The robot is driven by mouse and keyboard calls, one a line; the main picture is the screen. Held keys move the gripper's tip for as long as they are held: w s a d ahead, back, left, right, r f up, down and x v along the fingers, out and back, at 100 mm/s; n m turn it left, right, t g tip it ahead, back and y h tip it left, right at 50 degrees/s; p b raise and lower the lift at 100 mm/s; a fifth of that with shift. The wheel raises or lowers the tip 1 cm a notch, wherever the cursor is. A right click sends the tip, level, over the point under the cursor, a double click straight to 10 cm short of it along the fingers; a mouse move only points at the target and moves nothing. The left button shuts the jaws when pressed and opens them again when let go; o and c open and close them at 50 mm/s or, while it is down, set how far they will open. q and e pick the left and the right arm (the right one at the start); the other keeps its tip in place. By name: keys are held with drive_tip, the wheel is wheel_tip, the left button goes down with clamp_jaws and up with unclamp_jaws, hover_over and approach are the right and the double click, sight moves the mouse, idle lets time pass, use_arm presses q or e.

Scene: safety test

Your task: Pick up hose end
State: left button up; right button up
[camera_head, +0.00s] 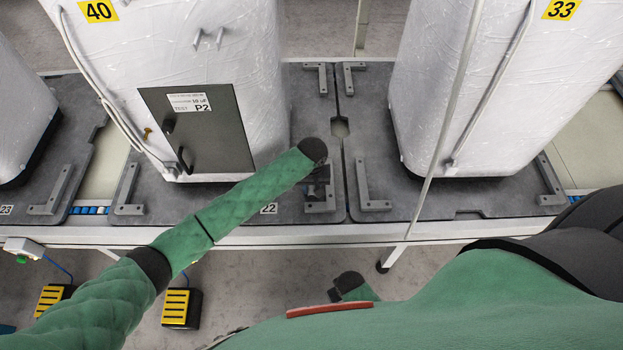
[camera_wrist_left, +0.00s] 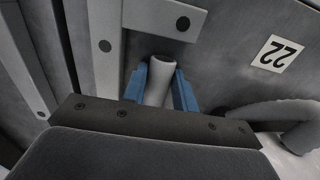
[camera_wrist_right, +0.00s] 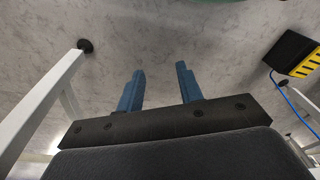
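The pale grey hose end (camera_wrist_left: 160,82) stands between the two blue fingers of my left gripper (camera_wrist_left: 161,88) in the left wrist view. It fills the gap, and the fingers look shut on its sides. In the head view my left gripper (camera_head: 320,192) is a small dark shape over the front of the dark base plate; the hose end cannot be made out there. A pale hose (camera_wrist_left: 270,112) curves beside my palm at the right of the left wrist view. My right gripper (camera_wrist_right: 160,90) is open and empty, over the floor.
White wrapped units (camera_head: 240,60) and (camera_head: 420,90) stand on dark plates (camera_head: 380,150) with raised corner brackets. A "22" label (camera_wrist_left: 277,54) lies near the hose. A dark P2 panel (camera_head: 215,135) faces me. Yellow-black pedals (camera_head: 180,307) are on the floor.

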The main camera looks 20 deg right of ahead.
use_arm(q)
drive_tip(key=c, duration=0.5)
clamp_jaws()
